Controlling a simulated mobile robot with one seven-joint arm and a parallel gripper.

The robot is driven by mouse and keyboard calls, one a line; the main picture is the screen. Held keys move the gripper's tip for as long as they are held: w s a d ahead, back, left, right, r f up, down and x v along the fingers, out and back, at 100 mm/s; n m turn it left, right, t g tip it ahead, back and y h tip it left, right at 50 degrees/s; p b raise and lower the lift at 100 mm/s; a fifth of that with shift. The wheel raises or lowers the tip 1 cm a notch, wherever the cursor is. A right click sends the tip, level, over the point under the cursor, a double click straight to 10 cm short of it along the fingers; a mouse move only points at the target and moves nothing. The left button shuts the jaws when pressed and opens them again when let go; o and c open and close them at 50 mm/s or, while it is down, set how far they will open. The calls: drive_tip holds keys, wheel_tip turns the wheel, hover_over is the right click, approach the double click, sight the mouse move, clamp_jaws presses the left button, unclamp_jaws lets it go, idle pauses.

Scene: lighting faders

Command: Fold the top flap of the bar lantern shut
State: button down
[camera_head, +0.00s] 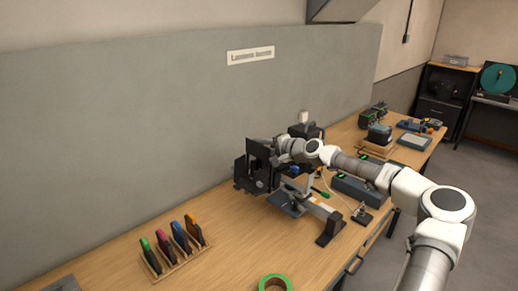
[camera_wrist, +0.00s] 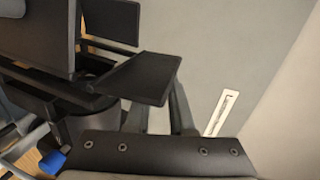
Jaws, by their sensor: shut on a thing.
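The bar lantern (camera_head: 258,176) is a dark unit with open plate-like flaps, on a grey stand on the bench. My gripper (camera_head: 277,159) is at its upper right side, reached from the right. In the wrist view, a dark flat flap (camera_wrist: 145,78), which I take as the top flap, stands tilted out from the lantern body. The fingers of my gripper (camera_wrist: 158,108) reach up to this flap and are shut on it. The fingertips are partly hidden behind it. Another large dark flap (camera_wrist: 40,35) shows at upper left.
A blue knob (camera_wrist: 53,162) is close to the gripper at lower left. A rack of coloured handles (camera_head: 175,250) and a green tape roll (camera_head: 275,283) are at the front of the bench (camera_head: 215,268). Dark boxes (camera_head: 355,190) stand under my arm. A grey panel (camera_head: 130,130) rises behind.

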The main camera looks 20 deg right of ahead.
drive_tip(key=shift+w+d+f+m+y, duration=0.1)
drive_tip(key=shift+d+m+y, duration=0.1)
drive_tip(key=shift+m+y, duration=0.15)
drive_tip(key=shift+m, duration=0.25)
drive_tip(key=c, duration=0.8)
unclamp_jaws()
drive_tip(key=shift+o, duration=0.2)
drive_tip(key=shift+b, duration=0.3)
